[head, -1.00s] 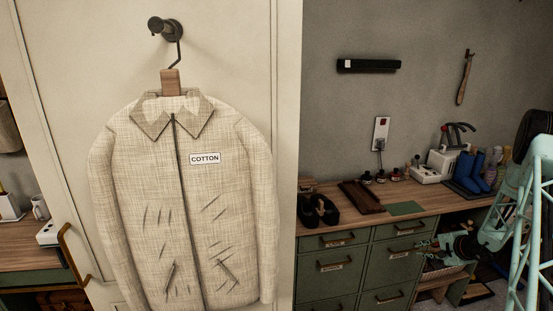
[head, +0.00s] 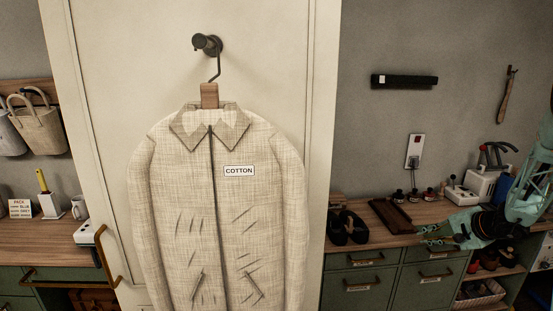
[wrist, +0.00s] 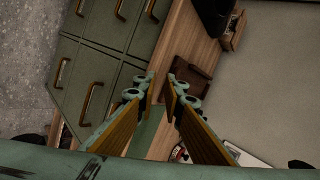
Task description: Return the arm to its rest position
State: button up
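My arm comes in from the right edge of the head view.
The green drawers (head: 375,280) lie below the bench. A brown board (head: 390,214), black shoes (head: 347,228) and a white device (head: 461,195) stand on it. A jacket labelled COTTON (head: 225,215) hangs from a hook (head: 207,43) on the pale panel at centre.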

jog(key=s+a+r+n+g+y, duration=0.1)
jog(key=s+a+r+n, duration=0.2)
jog(key=s+a+r, duration=0.55)
jog(key=s+a+r+n+g, duration=0.2)
jog(key=s+a+r, duration=0.3)
jog(key=a+r, duration=0.65)
jog(key=s+a+r+n+g+y, duration=0.1)
jog(key=s+a+r+n, duration=0.2)
jog(key=s+a+r, duration=0.7)
jog(key=s+a+r+n+g+h, duration=0.1)
jog(key=s+a+n, duration=0.1)
jog(key=s+a, duration=0.45)
jog(key=s+a+r+n+h, duration=0.1)
jog(key=s+a, duration=0.3)
jog(key=s, duration=0.6)
jog(key=s+d+n+h, duration=0.2)
jog(key=s+d+h, duration=0.1)
jog(key=s, duration=1.6)
jog(key=shift+s+d+f, duration=0.15)
jog(key=shift+s+d, duration=0.05)
jog(key=shift+s, duration=0.15)
